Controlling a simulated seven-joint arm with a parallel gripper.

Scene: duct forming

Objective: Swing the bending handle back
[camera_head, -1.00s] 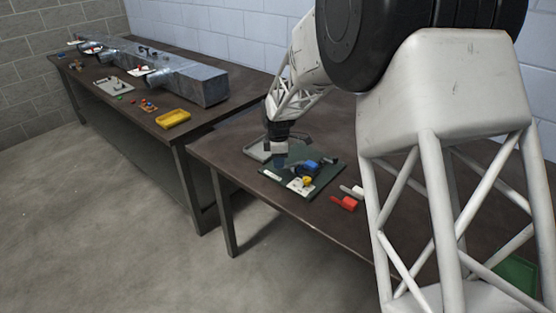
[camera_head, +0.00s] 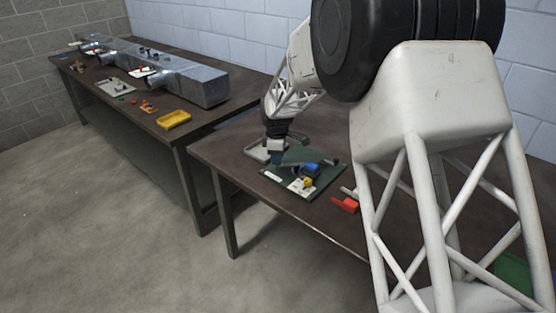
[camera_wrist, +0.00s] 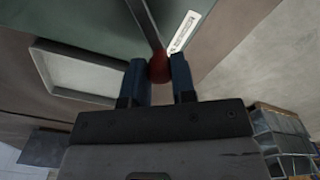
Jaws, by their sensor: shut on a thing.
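The bending handle (camera_wrist: 142,22) shows in the wrist view as a dark thin rod ending in a red ball knob (camera_wrist: 159,68). My gripper (camera_wrist: 161,72) has its two dark blue fingers on either side of this knob and is shut on it. In the head view my gripper (camera_head: 276,157) is low at the back left part of the green base plate (camera_head: 318,190). A blue device (camera_head: 310,169) with a yellow part (camera_head: 308,183) sits on this plate. The handle is too small to make out in the head view.
A grey tray (camera_wrist: 75,72) lies beside the plate; it also shows in the head view (camera_head: 256,152). A red tool (camera_head: 345,205) lies right of the plate. The left bench holds a metal duct (camera_head: 190,82) and a yellow bin (camera_head: 173,119). The front left of my table is clear.

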